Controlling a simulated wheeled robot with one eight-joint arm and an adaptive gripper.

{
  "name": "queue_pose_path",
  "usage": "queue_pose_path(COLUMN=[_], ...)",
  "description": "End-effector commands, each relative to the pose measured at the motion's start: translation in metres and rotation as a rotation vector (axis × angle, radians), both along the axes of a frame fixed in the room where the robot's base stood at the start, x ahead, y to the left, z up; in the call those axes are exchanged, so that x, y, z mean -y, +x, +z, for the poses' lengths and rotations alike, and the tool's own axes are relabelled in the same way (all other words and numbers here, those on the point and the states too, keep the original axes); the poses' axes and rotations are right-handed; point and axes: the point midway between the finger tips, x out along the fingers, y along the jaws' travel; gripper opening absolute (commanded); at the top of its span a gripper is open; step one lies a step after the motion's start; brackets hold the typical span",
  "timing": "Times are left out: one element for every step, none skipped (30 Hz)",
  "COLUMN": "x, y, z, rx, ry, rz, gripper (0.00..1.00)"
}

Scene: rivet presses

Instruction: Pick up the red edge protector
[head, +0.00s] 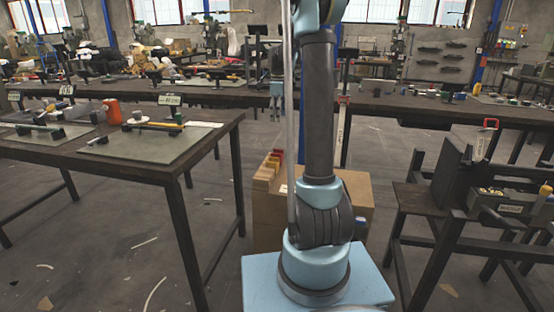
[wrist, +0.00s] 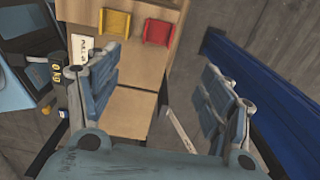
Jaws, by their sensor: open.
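The red edge protector (wrist: 158,32) lies on a light wood-coloured surface near the top of the wrist view, beside a yellow piece (wrist: 117,23) of similar shape. My gripper (wrist: 161,66) is open and empty. Its fingers frame the view, and the red piece lies beyond their tips, between the two in the picture. In the head view a small red piece (head: 277,154) shows at the far end of a row of yellow and tan pieces (head: 266,171) on a brown box, left of my arm.
The brown box (head: 268,222) stands on the floor behind my arm. A worktable (head: 150,165) is on the left, and a dark bench (head: 420,200) is on the right. A blue beam (wrist: 255,85) runs along the right of the wrist view.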

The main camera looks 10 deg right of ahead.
Motion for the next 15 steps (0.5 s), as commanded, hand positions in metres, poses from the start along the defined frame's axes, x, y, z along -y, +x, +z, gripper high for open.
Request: queue_pose_path(x=[0.0, 0.0, 0.0, 0.0, 0.0, 0.0, 0.0, 0.0, 0.0, 0.0, 0.0, 0.0, 0.0, 0.0, -0.001], y=[0.001, 0.001, 0.001, 0.001, 0.001, 0.001, 0.0, 0.0, 0.001, 0.001, 0.001, 0.0, 0.0, 0.0, 0.001], z=[-0.006, -0.01, -0.016, -0.021, -0.026, -0.033, -0.039, -0.044, -0.051, -0.056, -0.062, -0.069, -0.074, -0.079, -0.086], rx=[0.0, 0.0, 0.0, 0.0, 0.0, 0.0, 0.0, 0.0, 0.0, 0.0, 0.0, 0.0, 0.0, 0.0, 0.0], ry=[0.0, 0.0, 0.0, 0.0, 0.0, 0.0, 0.0, 0.0, 0.0, 0.0, 0.0, 0.0, 0.0, 0.0, 0.0], rz=[-0.002, -0.003, -0.003, -0.002, -0.002, -0.002, -0.002, -0.002, -0.001, -0.001, -0.001, -0.001, -0.001, -0.001, -0.001], gripper=[0.73, 0.73, 0.73, 0.73, 0.73, 0.73, 0.73, 0.73, 0.73, 0.73, 0.73, 0.73, 0.73, 0.73, 0.73])
